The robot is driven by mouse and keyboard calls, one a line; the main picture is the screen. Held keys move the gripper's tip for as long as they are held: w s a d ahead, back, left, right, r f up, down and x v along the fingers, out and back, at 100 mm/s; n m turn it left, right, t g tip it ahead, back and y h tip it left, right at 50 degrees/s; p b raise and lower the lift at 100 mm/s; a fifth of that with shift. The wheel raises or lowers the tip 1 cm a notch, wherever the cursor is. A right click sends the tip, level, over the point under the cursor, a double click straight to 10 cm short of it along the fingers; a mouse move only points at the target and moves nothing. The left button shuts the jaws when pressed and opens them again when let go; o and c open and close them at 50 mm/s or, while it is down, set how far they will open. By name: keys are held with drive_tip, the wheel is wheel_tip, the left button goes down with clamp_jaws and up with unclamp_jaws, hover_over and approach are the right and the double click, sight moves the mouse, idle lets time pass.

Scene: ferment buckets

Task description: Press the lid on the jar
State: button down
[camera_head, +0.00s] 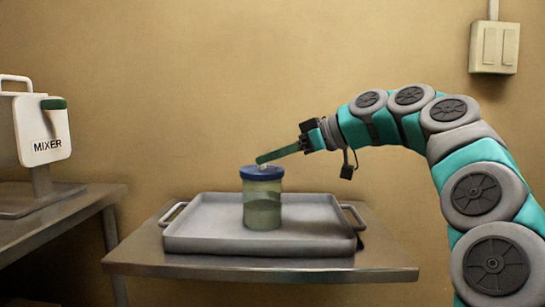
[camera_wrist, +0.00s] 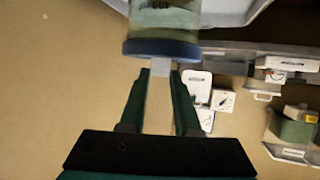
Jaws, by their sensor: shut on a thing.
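The jar (camera_head: 263,208) stands upright on the grey tray (camera_head: 190,240), clear with murky greenish contents. The blue lid (camera_head: 262,173) sits level on top of its mouth; I cannot tell whether it is fully seated. My gripper (camera_head: 261,161) reaches in from the right with its green fingers at the small pale knob on top of the lid. In the wrist view the fingers (camera_wrist: 160,72) are shut on the knob (camera_wrist: 160,66). The lid (camera_wrist: 160,48) and the jar (camera_wrist: 165,18) show beyond them, upside down.
The tray lies on a metal table (camera_head: 250,272), with bare tray around the jar. A white mixer (camera_head: 42,130) stands on another table at the left. A switch box (camera_head: 494,47) is on the wall. The wrist view shows several white boxes (camera_wrist: 223,100) and a green container (camera_wrist: 290,130).

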idle(0.9)
drive_tip(key=shift+c, duration=0.3)
unclamp_jaws()
idle(0.3)
wheel_tip(320, 180, up, 7)
drive_tip(key=p, duration=0.5)
idle(0.8)
clamp_jaws()
idle(0.7)
drive_tip(key=shift+f+b, duration=2.15)
drive_tip(key=shift+f, duration=0.4)
